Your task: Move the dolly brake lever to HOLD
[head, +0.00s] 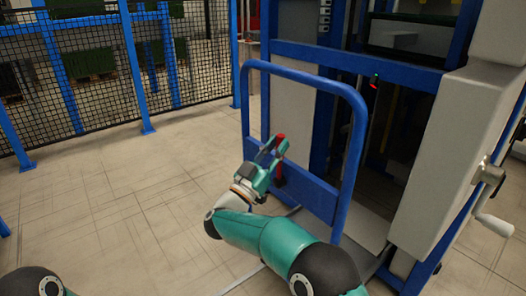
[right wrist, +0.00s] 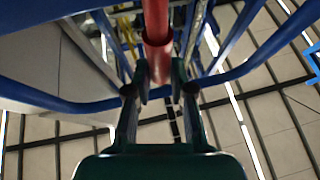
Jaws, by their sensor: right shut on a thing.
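The red brake lever (head: 280,172) stands upright at the blue dolly frame (head: 357,150), in front of its lower blue panel. My right gripper (head: 273,149) is shut on the red lever near its top. In the right wrist view the red lever (right wrist: 157,32) runs down between the two dark fingers of my right gripper (right wrist: 159,78). The lower part of the lever is hidden behind my gripper and palm there. No HOLD marking can be made out. My left gripper is not in view.
A grey column with a crank handle (head: 494,222) stands at the right. A blue-framed machine (head: 300,51) rises behind the dolly. A mesh fence (head: 105,65) with blue posts is at the back left. The tiled floor (head: 110,215) at the left is clear.

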